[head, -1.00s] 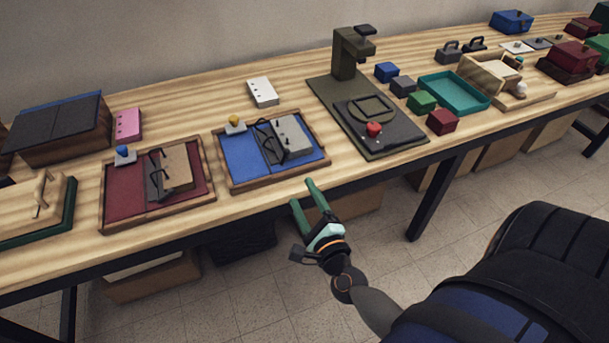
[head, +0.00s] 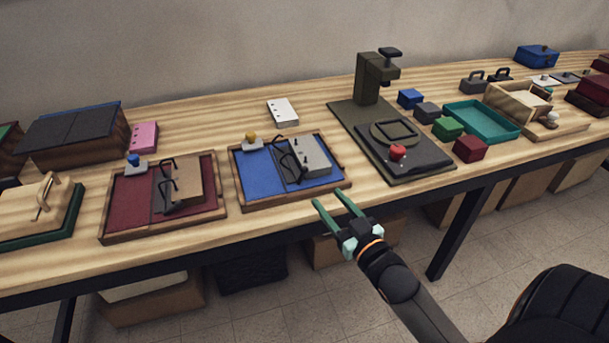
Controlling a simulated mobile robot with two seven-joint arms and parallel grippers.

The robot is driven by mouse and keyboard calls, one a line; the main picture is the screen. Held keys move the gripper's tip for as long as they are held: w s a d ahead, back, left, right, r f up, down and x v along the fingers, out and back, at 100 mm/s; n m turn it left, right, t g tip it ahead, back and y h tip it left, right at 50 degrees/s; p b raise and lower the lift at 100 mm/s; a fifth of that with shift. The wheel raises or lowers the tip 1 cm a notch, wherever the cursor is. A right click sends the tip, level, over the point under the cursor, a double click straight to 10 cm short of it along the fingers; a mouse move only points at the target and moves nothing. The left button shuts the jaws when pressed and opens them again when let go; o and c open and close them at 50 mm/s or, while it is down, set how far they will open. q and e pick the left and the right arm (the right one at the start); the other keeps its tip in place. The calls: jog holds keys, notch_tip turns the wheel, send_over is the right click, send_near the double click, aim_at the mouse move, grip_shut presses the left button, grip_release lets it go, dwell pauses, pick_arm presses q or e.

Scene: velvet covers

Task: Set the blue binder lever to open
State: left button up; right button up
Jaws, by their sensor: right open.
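The blue binder (head: 261,178) lies in a wooden-framed tray left of the middle of the table. A grey block with a yellow knob (head: 250,137) sits at its back left corner. Dark curved rings (head: 288,158) stand along its middle strip, and a grey punched block (head: 313,155) lies on its right half. Whether the rings are fully closed is too small to tell. My right gripper (head: 329,199) is open and empty at the table's front edge, just in front of the binder's right corner and apart from it. My left gripper is not in view.
A maroon binder (head: 128,200) with a blue knob (head: 133,160) lies to the left. A dark press (head: 370,80) with a red knob (head: 397,153) stands to the right. A white punched block (head: 282,111) lies behind. Bare wood separates the two binders.

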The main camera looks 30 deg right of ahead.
aim_at(306, 171)
jog(key=w, duration=0.8)
jog(key=w+d, duration=0.1)
jog(key=w, duration=0.3)
jog(key=shift+w+b, duration=0.2)
jog(key=shift+b, duration=0.15)
grip_shut()
